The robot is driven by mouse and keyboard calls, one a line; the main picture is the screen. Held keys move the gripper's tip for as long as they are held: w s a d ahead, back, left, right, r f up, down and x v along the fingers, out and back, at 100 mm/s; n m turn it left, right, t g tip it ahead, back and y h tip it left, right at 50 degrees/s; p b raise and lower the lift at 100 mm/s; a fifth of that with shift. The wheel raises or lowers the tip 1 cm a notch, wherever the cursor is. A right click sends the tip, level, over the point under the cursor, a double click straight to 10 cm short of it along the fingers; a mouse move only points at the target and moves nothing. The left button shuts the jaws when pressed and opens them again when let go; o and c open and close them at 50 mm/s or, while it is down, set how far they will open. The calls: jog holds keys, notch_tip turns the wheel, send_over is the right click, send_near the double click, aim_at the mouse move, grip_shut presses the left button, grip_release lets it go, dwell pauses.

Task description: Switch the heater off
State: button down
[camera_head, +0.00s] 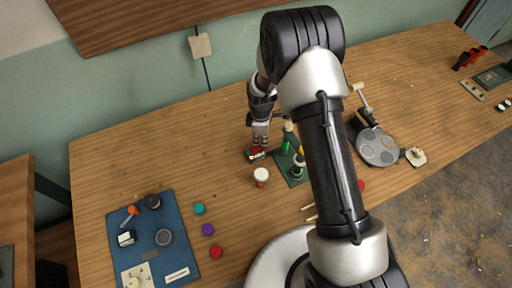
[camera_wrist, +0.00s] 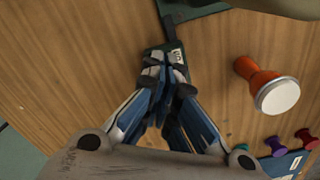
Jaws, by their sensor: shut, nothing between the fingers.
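My gripper (camera_head: 259,146) points down with its fingers together and empty, at a small dark green box (camera_head: 249,156) with a red part on top. In the wrist view the fingertips (camera_wrist: 163,82) cover most of this box (camera_wrist: 177,48), and a white label shows at its edge. I cannot tell whether the fingers touch it. The red part is hidden in the wrist view. Nothing in view is clearly marked as the heater, and I cannot read any switch position.
An orange goblet drum with a white top (camera_head: 261,174) stands close to the box; it shows in the wrist view (camera_wrist: 268,85). A green stand (camera_head: 296,179) is to the right. A blue board (camera_head: 148,225) lies left. A round grey plate (camera_head: 378,147) is beyond my arm.

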aim_at(260, 147)
jog(key=shift+f+b, duration=0.5)
jog(key=shift+f, duration=0.1)
dwell(0.3)
notch_tip(260, 147, up, 7)
jog(key=p, duration=0.4)
dwell(0.5)
dwell(0.5)
